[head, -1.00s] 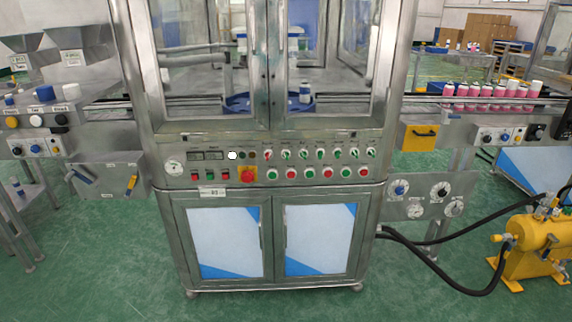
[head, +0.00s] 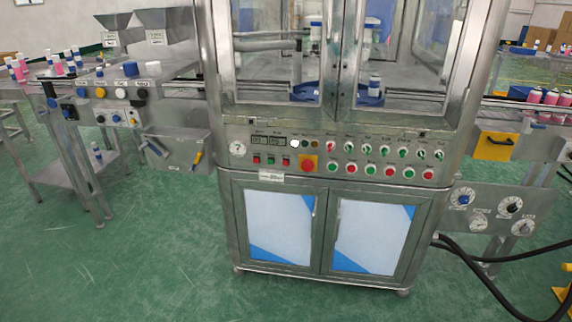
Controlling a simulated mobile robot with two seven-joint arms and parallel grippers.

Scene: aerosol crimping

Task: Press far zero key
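No key that I can read as a zero key shows; the labels are too small to read. The left station's control panel (head: 122,105) has a row of blue, yellow, white and black buttons, with smaller dials below. The main cabinet's control panel (head: 335,160) has two small dark displays (head: 268,141), a gauge (head: 238,149), a red stop button on yellow (head: 308,163), and rows of switches and red and green buttons. Neither of my grippers is in view.
The glazed steel cabinet (head: 330,185) stands in the middle. A lever box (head: 177,150) juts out at its left. A side panel with dials (head: 490,210) and black hoses (head: 470,265) are at the right. Green floor (head: 150,265) is open at the front left.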

